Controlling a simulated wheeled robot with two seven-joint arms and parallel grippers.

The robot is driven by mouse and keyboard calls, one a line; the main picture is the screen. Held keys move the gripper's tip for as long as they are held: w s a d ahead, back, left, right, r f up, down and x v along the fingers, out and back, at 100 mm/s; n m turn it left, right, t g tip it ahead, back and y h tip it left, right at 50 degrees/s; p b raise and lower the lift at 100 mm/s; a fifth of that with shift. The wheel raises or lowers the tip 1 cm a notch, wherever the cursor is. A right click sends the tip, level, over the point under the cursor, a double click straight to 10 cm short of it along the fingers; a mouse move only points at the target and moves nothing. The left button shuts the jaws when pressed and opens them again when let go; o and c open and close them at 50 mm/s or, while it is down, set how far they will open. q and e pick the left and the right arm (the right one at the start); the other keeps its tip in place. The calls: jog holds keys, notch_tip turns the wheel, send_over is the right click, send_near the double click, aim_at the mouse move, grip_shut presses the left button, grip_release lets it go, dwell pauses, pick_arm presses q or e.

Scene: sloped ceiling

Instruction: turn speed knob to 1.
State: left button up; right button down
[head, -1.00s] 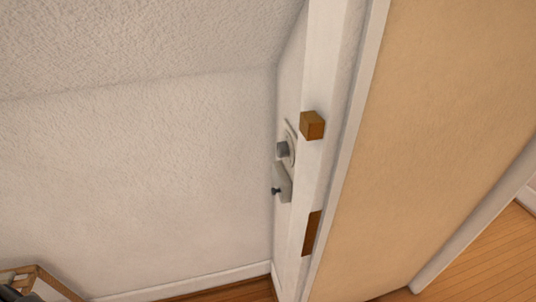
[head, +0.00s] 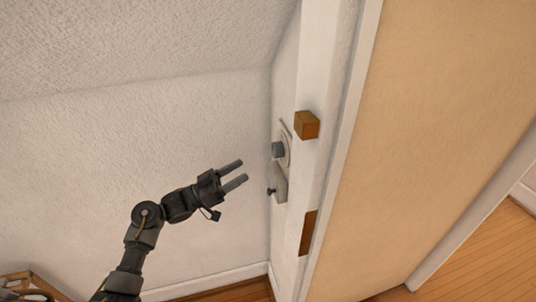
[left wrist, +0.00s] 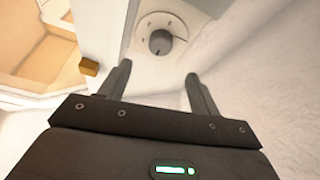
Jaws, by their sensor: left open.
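The grey speed knob (head: 278,149) sits on a pale plate on the narrow wall beside the white door frame. In the left wrist view the knob (left wrist: 160,42) is a round grey disc with a dark mark at its lower edge, on a round pale dial plate (left wrist: 178,27). My left gripper (head: 242,171) is open and empty, to the left of the knob and slightly below it, apart from it. In the left wrist view its two fingertips (left wrist: 158,70) stand either side of the knob's line of sight. My right gripper is not in view.
A light box with a small dark toggle (head: 270,191) sits just below the knob. A wooden block (head: 306,124) sticks out from the white frame (head: 322,150) right of the knob. A wooden-edged piece of furniture (head: 30,282) stands at lower left.

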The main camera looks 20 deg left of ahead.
aim_at(273, 152)
pick_arm(q)
jog(key=p+x, duration=0.3)
jog(key=x, duration=0.6)
jog(key=shift+w+d+r, duration=0.15)
jog(key=shift+w+r, duration=0.05)
jog(key=shift+r, duration=0.05)
jog(key=shift+w+d, duration=0.3)
jog(key=shift+d, duration=0.1)
